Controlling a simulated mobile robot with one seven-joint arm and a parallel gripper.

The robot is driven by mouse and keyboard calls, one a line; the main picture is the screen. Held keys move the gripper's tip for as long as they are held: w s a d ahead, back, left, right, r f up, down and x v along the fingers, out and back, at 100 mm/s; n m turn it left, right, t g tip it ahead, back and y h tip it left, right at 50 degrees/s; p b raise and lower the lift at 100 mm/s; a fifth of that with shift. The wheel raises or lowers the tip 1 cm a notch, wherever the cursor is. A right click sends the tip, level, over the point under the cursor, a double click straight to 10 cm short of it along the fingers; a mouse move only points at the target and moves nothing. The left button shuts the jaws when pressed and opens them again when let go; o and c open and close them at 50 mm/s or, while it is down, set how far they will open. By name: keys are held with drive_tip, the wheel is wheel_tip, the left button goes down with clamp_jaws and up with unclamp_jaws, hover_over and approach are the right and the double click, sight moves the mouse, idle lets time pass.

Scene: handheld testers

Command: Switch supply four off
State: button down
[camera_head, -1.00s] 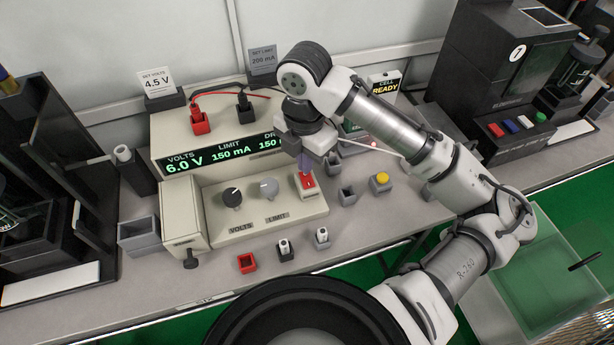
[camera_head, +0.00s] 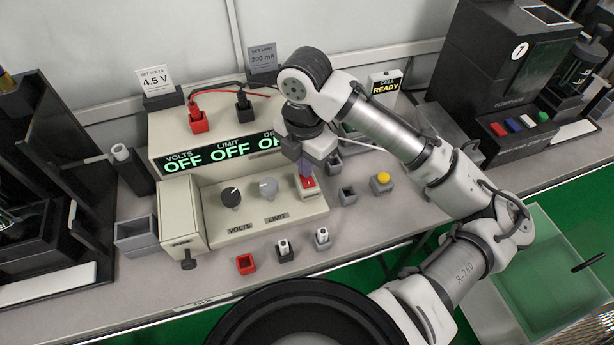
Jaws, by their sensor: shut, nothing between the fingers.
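The power supply (camera_head: 170,128) is a cream bench unit left of centre, and its display (camera_head: 222,152) reads OFF under VOLTS and LIMIT; the third field is partly hidden by my arm. A red switch (camera_head: 308,183) sits at the right of its front panel. My gripper (camera_head: 306,176) points down at the switch, shut and empty, with its tips at or just above the red part. I cannot tell if they touch. The volts knob (camera_head: 231,197) is dark and the limit knob (camera_head: 268,187) is grey.
Red and black plugs (camera_head: 199,122) with leads stand on top of the supply. A yellow button (camera_head: 382,179), small grey holders (camera_head: 347,194) and a red socket (camera_head: 245,263) lie on the bench around it. A black machine (camera_head: 500,70) stands at the right.

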wheel_tip(320, 180, up, 7)
drive_tip(key=p, duration=0.6)
idle(0.3)
idle(0.4)
